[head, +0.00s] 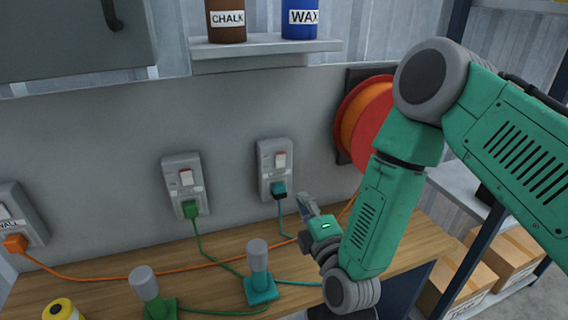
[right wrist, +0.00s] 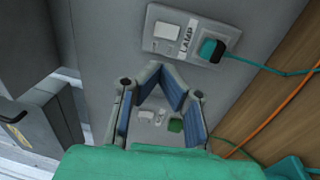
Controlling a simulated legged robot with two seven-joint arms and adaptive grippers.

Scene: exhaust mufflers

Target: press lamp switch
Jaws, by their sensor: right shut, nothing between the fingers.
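The lamp switch is a white rocker (head: 280,160) on a grey wall plate with a teal plug (head: 279,190) below it. In the right wrist view the rocker (right wrist: 167,32) sits beside a label reading LAMP (right wrist: 187,40) and the teal plug (right wrist: 210,50). My right gripper (head: 306,203) is shut and empty, below and to the right of the plate in the head view and apart from it. Its fingers also show in the right wrist view (right wrist: 173,82), with the plate beyond them. My left gripper is out of view.
Another switch plate (head: 186,186) with a green plug is to the left, and one with an orange plug (head: 15,243) is farther left. A teal-based device (head: 261,288) and a green-based one stand on the wooden bench (head: 85,277). An orange reel (head: 365,115) hangs at right; a shelf is above.

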